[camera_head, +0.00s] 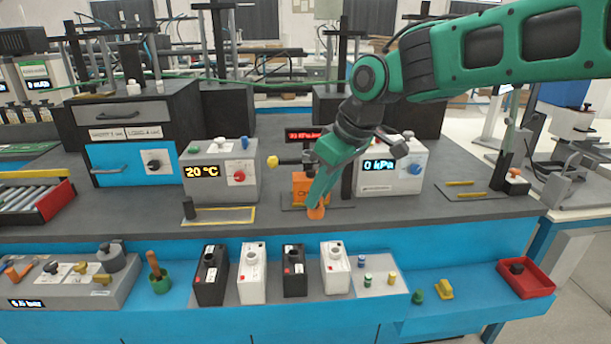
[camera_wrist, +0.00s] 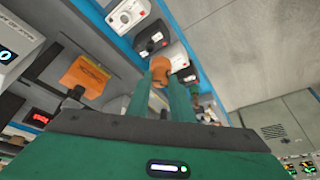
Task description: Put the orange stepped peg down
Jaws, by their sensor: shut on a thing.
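The orange stepped peg (camera_head: 316,212) shows at the tip of my gripper (camera_head: 322,190), over the front part of the grey bench top. In the wrist view the peg (camera_wrist: 166,57) is between and beyond the two green fingertips (camera_wrist: 164,72). My gripper is shut on it and points down at a slant. The fingers hide part of the peg. I cannot tell whether its lower end touches the bench.
An orange block (camera_head: 298,186) stands close behind the peg. A 20 °C box (camera_head: 222,188) is to the left and a 0 kPa box (camera_head: 405,181) to the right. Black and white batteries (camera_head: 252,272) stand in a row on the lower blue shelf. A red tray (camera_head: 526,288) lies right.

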